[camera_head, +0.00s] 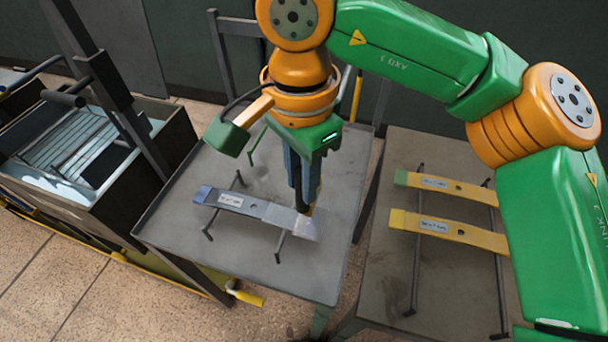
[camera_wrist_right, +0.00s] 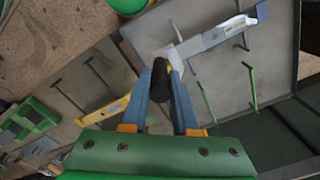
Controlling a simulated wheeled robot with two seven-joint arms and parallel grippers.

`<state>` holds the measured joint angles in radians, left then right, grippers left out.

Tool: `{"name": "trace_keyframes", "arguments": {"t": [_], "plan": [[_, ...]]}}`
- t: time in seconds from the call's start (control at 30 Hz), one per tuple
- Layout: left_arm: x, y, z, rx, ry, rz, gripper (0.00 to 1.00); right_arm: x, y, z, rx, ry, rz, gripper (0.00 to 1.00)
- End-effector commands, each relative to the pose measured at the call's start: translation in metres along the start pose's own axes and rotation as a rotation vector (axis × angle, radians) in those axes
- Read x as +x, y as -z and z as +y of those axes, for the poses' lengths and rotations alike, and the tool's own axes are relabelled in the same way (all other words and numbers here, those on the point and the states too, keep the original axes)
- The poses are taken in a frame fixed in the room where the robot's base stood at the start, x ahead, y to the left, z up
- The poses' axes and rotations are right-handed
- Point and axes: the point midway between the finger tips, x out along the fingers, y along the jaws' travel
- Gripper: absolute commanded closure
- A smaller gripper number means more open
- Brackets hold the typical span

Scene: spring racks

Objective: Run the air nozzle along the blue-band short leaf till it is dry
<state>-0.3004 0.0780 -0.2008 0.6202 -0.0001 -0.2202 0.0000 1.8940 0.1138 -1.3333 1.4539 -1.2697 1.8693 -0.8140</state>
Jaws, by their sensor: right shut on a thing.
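The blue-band short leaf (camera_head: 230,202) is a grey strip with a blue left end and a white label. It lies across two dark rack bars on the grey table (camera_head: 190,255). Its right end looks paler and whitish, while the middle looks darker grey. In the right wrist view the leaf (camera_wrist_right: 212,38) runs from the nozzle up to its blue end. My right gripper (camera_head: 304,196) is shut on the dark air nozzle (camera_wrist_right: 158,82), pointing down over the leaf's right part. Whether the nozzle touches the leaf cannot be told. My left gripper is not in view.
A second table (camera_head: 385,285) at right holds two yellow leaves, one with a green end (camera_head: 445,186) and one with a yellow end (camera_head: 450,231). A tank (camera_head: 165,125) with liquid stands at left. Green rack bars (camera_head: 256,146) rise behind the leaf.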

Motion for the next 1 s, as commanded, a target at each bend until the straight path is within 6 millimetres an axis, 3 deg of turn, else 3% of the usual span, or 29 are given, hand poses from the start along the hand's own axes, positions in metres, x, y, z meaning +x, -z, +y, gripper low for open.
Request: {"name": "trace_keyframes", "arguments": {"t": [0.5, 0.53, 0.63, 0.9, 1.0], "plan": [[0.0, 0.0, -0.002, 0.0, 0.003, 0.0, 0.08, -0.001, 0.0, 0.0, 0.001, 0.001, -0.001, 1.0], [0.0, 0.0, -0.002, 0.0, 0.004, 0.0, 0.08, -0.001, 0.0, 0.0, 0.001, 0.001, -0.001, 0.67], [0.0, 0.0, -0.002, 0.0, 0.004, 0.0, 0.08, -0.001, 0.0, 0.0, 0.001, 0.001, -0.001, 0.43], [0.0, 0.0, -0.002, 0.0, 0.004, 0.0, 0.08, -0.001, 0.0, 0.0, 0.0, 0.001, 0.0, 0.43], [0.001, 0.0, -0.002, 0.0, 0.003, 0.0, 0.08, -0.012, 0.0, -0.001, 0.002, 0.004, 0.001, 0.43]]}}
